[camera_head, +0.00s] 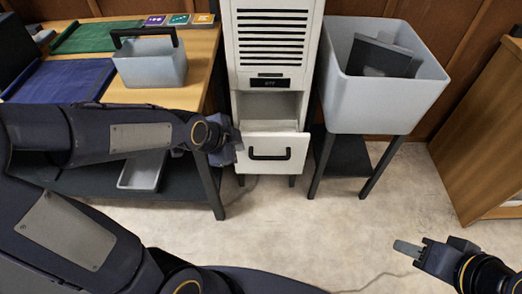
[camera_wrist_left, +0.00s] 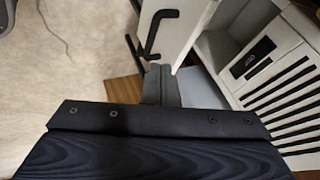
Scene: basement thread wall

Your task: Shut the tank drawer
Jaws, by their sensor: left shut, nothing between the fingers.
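The tank drawer (camera_head: 292,145) is the white front with a black bar handle (camera_head: 269,154), low in a narrow white cabinet (camera_head: 269,93). It stands out from the cabinet, with a grey opening above it. The drawer front (camera_wrist_left: 182,40) and handle (camera_wrist_left: 157,30) also show in the left wrist view, apart from the vented body. My left gripper (camera_head: 226,147) is shut and empty at the left edge of the drawer front; I cannot tell whether it touches. Its grey fingers (camera_wrist_left: 162,84) show in the left wrist view. My right gripper (camera_head: 408,249) is low at the right, away from the cabinet.
A wooden table (camera_head: 203,45) with a grey handled caddy (camera_head: 150,65) and mats stands left of the cabinet. A grey bin (camera_head: 385,100) on a dark-legged stand is close on the right. A wooden cabinet (camera_head: 485,130) stands far right. The floor in front is mostly clear, with a cable.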

